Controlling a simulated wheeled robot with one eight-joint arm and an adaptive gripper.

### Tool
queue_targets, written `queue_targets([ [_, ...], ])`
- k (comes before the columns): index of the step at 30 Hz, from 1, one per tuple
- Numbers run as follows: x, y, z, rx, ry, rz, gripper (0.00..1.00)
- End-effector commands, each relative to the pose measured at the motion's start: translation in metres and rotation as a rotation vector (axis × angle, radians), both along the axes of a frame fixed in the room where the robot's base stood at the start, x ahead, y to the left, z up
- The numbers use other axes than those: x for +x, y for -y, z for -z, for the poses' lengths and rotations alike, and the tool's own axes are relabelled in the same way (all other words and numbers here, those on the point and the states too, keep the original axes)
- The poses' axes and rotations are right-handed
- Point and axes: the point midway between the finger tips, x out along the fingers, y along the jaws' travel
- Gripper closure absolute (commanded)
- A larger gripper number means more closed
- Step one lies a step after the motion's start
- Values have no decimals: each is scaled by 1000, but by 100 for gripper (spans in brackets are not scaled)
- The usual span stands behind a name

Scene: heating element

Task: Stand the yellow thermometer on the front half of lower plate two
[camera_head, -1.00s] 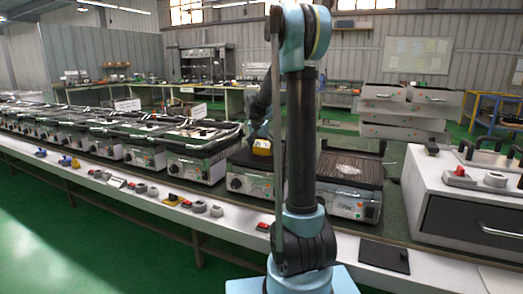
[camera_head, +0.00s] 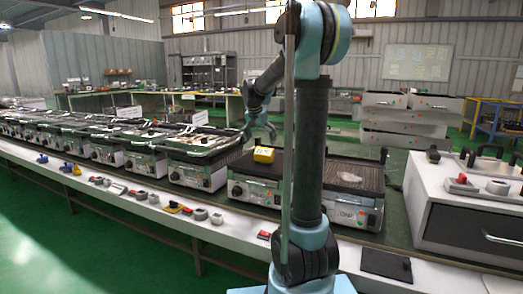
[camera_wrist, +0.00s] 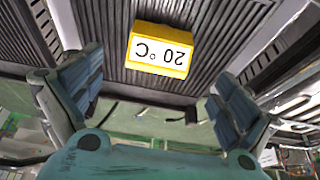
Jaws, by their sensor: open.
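The yellow thermometer (camera_head: 264,154) is a small block that rests on the dark ribbed left plate (camera_head: 240,167) of the near grill in the head view. In the wrist view the thermometer (camera_wrist: 160,50) has a white face reading 20 °C, upside down in the picture, and sits on the ribbed plate (camera_wrist: 110,20). My gripper (camera_head: 261,132) is above and behind it in the head view. In the wrist view my gripper (camera_wrist: 150,98) has its fingers wide apart with nothing between them, and the thermometer lies beyond them. Plate numbers are not readable.
The right ribbed plate (camera_head: 352,175) of the same grill carries a pale patch. More grills (camera_head: 205,145) line the bench to the left. A white drawer cabinet (camera_head: 465,205) stands at the right. A dark flat pad (camera_head: 385,263) lies at the front edge.

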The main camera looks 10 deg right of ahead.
Motion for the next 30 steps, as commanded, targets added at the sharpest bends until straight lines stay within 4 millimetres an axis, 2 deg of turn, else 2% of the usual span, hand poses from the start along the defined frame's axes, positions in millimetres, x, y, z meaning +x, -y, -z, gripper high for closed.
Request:
queue_targets([
  [6,-7,-5,-19,-1,0,-2,4],
  [11,-9,-5,-23,-1,0,-2,4],
  [14,-18,-4,-23,-1,-5,-11,4],
  [17,-40,1,-21,0,-17,-34,4],
  [23,-107,12,-9,2,-55,-115,4],
  [30,-189,21,16,9,-98,-219,4],
])
